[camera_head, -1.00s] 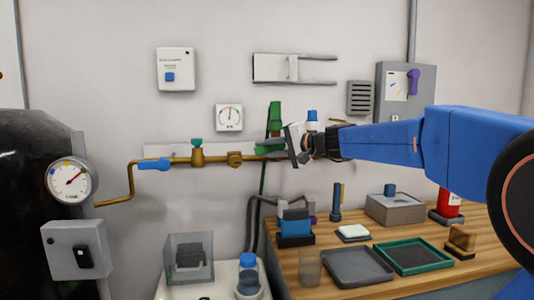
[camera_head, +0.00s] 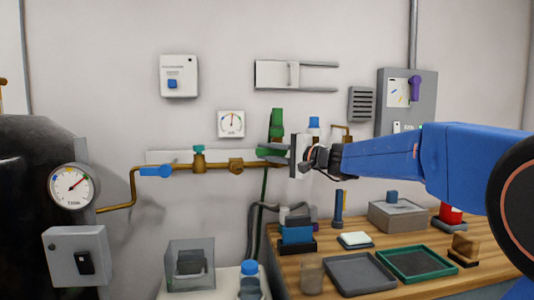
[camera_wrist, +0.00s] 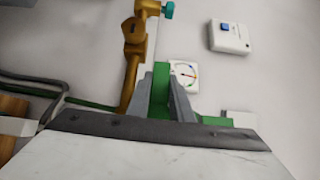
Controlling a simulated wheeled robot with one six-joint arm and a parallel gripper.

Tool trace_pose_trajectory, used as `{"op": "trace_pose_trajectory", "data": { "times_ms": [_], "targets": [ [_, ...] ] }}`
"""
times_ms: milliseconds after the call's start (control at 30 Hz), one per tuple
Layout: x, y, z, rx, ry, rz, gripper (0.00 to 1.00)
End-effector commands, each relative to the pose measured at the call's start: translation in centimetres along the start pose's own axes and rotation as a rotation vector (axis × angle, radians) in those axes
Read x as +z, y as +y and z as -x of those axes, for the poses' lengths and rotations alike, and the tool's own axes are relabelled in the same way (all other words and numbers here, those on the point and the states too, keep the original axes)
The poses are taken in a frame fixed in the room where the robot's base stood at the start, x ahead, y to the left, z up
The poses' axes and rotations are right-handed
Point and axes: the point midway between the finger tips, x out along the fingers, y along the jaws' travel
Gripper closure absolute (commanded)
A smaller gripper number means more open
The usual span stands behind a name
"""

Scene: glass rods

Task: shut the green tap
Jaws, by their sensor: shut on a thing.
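The green tap's upright green part (camera_head: 276,122) stands at the right end of the brass pipe in the head view. A green piece (camera_wrist: 160,90) lies between the two grey fingers in the wrist view, and more green shows to the right beyond my gripper's palm. My gripper (camera_head: 268,151) points left at the pipe's right end and is shut on this green piece, which looks like the tap's handle. The tap's body is mostly hidden behind the fingers and palm.
The brass pipe (camera_head: 215,166) carries a blue lever (camera_head: 155,171) and a teal knob (camera_head: 199,149) to the left. A blue-topped fitting (camera_head: 314,123) stands just right of the tap.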

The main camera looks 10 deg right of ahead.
Motion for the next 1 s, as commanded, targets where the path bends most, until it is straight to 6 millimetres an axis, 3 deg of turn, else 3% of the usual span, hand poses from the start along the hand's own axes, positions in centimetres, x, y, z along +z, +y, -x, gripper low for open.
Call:
{"op": "trace_pose_trajectory", "data": {
  "times_ms": [33,67,133,567,1000],
  "targets": [
    [0.0,0.1,0.0,0.0,-0.001,-0.002,1.0],
    [0.0,0.1,0.0,0.0,-0.001,-0.002,0.76],
    [0.0,0.1,0.0,0.0,-0.001,-0.002,0.62],
    [0.0,0.0,0.9,0.0,0.0,0.0,0.62],
    [-0.1,0.0,8.3,0.0,0.003,0.001,0.62]
  ]
}}
